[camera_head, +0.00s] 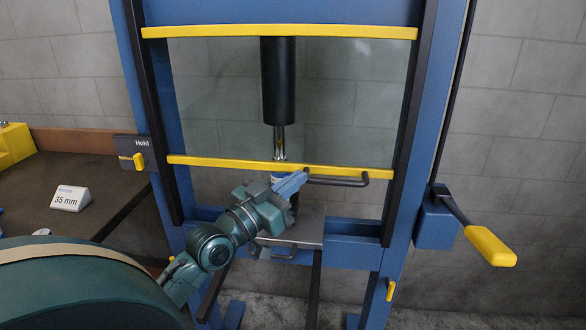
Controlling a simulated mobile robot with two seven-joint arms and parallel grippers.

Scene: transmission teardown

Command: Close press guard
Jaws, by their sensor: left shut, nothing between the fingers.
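The press guard (220,110) is a clear panel with a yellow top bar and a yellow bottom bar, between dark side rails on a blue press frame. Its bottom bar sits above the press bed, with a gap below it. A dark handle (345,182) sticks out from the bottom bar at right of centre. My left gripper (300,178) is shut and empty. Its fingertips are at the left end of the handle, just below the bottom bar; I cannot tell whether they touch. My right gripper is out of view.
A black press ram (278,80) hangs behind the guard. A grey plate (302,228) lies on the bed behind my left wrist. A yellow-gripped lever (490,246) juts out at right. A "Hold" switch (137,160) is on the left post. A bench with a "35 mm" card (70,198) stands at left.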

